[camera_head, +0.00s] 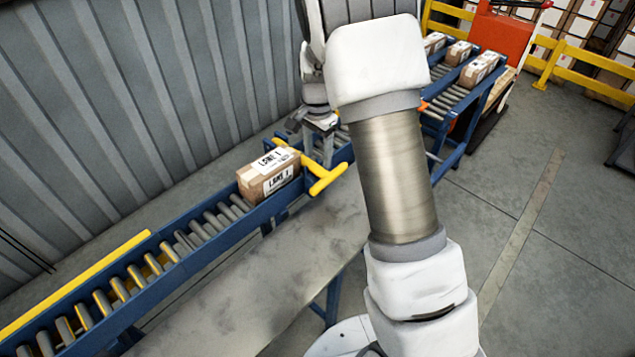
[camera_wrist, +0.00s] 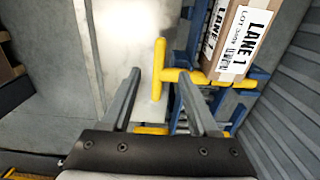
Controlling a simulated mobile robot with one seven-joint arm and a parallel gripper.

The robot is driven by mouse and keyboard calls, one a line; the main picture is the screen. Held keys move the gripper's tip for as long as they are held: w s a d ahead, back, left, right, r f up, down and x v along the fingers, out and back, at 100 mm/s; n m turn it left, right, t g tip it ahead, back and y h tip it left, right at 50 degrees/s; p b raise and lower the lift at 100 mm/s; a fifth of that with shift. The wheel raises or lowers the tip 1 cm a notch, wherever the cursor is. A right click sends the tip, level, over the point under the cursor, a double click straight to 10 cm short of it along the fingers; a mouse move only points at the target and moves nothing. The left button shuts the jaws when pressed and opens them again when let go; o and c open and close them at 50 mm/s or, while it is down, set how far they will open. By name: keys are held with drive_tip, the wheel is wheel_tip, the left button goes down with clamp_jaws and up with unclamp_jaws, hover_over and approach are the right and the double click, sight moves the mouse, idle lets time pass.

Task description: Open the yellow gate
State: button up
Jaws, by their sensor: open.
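The yellow gate (camera_head: 322,178) is a bar across the roller conveyor with a T-shaped handle on its near side. In the wrist view the gate (camera_wrist: 205,78) has its handle lying between my two fingers in the picture. My gripper (camera_wrist: 157,73) is open, with a finger on each side of the handle. I cannot tell whether either finger touches it. A brown carton labelled LANE 1 (camera_head: 268,180) sits on the rollers right beside the gate; it also shows in the wrist view (camera_wrist: 232,42). In the head view my arm hides part of the gripper and conveyor.
The blue-framed conveyor (camera_head: 130,285) runs along a grey corrugated wall (camera_head: 130,100), with a yellow rail (camera_head: 75,283) on its far side. A grey flat surface (camera_head: 265,275) lies along its near side. Several cartons (camera_head: 478,68) stand on another roller section. Open floor (camera_head: 560,230) lies at right.

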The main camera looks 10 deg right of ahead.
sight(318, 185)
wheel_tip(318, 185, down, 11)
drive_tip(key=shift+r, duration=0.2)
clamp_jaws()
idle(0.3)
idle(1.2)
